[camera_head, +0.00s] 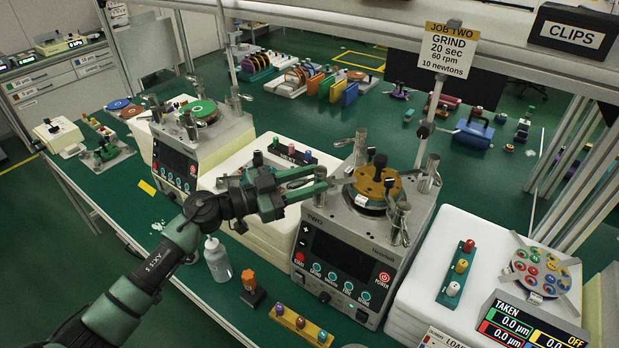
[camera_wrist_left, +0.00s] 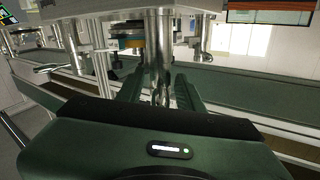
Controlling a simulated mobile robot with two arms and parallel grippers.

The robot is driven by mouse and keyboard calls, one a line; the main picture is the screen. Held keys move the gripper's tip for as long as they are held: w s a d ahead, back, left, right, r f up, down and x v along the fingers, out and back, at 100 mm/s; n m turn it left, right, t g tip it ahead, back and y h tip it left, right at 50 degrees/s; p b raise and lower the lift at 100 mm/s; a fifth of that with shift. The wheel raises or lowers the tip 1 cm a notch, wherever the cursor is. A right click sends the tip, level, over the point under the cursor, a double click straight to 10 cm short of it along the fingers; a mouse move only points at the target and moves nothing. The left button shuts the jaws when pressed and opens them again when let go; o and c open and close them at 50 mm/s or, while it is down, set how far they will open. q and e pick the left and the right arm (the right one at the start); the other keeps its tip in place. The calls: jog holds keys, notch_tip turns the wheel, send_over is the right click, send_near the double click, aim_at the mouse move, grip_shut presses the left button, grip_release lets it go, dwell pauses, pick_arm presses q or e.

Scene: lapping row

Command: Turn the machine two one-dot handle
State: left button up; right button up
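Machine two (camera_head: 340,250) is a grey unit with a dark screen, marked TWO, with a brass-coloured disc (camera_head: 378,187) and dark knob on top. Upright metal posts stand around the disc: near left (camera_head: 321,172), back (camera_head: 360,147), right (camera_head: 429,172) and front right (camera_head: 399,222). I cannot make out any dots on them. My left gripper (camera_head: 318,182) is open at the near-left post, its fingers apart. In the left wrist view, a metal post (camera_wrist_left: 160,50) shows between the two fingers (camera_wrist_left: 160,92); I cannot tell whether they touch it. My right gripper is not in view.
A similar machine (camera_head: 180,165) with a green disc stands to the left. A white bottle (camera_head: 218,258) and an orange-topped item (camera_head: 250,285) stand in front of machine two. The job sign (camera_head: 446,52) rises behind it. A white block (camera_head: 425,290) with colored pegs is to the right.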

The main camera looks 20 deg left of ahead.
pick_arm(q)
jog(key=shift+a, duration=0.1)
grip_shut()
dwell(1.2)
